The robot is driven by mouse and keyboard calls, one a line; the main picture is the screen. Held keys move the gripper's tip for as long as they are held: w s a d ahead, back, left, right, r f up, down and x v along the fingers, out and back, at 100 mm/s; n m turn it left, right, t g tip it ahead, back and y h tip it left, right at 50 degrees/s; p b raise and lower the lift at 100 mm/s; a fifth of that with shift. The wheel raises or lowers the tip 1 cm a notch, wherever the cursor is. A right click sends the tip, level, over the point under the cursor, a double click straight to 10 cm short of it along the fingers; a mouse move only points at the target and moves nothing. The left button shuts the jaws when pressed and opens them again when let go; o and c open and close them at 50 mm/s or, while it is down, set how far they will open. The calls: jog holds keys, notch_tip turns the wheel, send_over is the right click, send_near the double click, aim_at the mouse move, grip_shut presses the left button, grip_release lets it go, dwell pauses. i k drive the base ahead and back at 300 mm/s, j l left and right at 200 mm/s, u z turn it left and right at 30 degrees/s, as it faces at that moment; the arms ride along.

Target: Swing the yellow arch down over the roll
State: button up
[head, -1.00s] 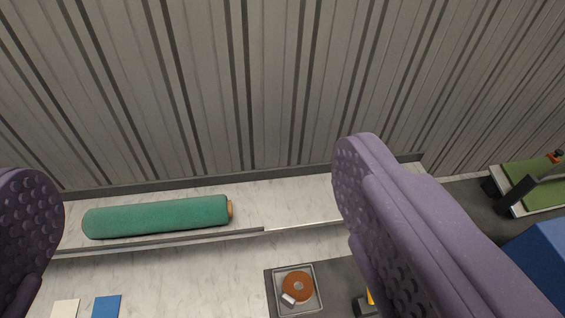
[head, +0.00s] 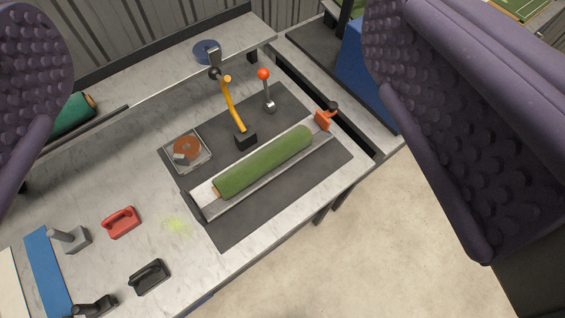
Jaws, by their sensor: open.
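The yellow arch (head: 233,104) stands raised from a black block (head: 245,138) on the dark mat, behind the roll. It looks like a thin bar, seen nearly edge-on. The green turf roll (head: 264,163) lies in a pale metal cradle (head: 205,196) on the mat, with a brown core end showing at its left. The arch is not over the roll. My gripper (head: 235,130) is open and empty, its two purple padded fingers at the left and right edges of the picture, well apart from the arch and roll.
A red-knobbed lever (head: 266,90) stands right of the arch. An orange clamp (head: 323,121) is at the cradle's far end. A tray with a brown disc (head: 187,150) sits left. Red (head: 121,222) and black (head: 149,277) handled tools lie on the bench. Open floor is at lower right.

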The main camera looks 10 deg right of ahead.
aim_at(214, 73)
jog(key=i+u, duration=0.3)
jog(key=i+l+u, duration=0.35)
jog(key=i, duration=0.2)
jog(key=j, duration=0.1)
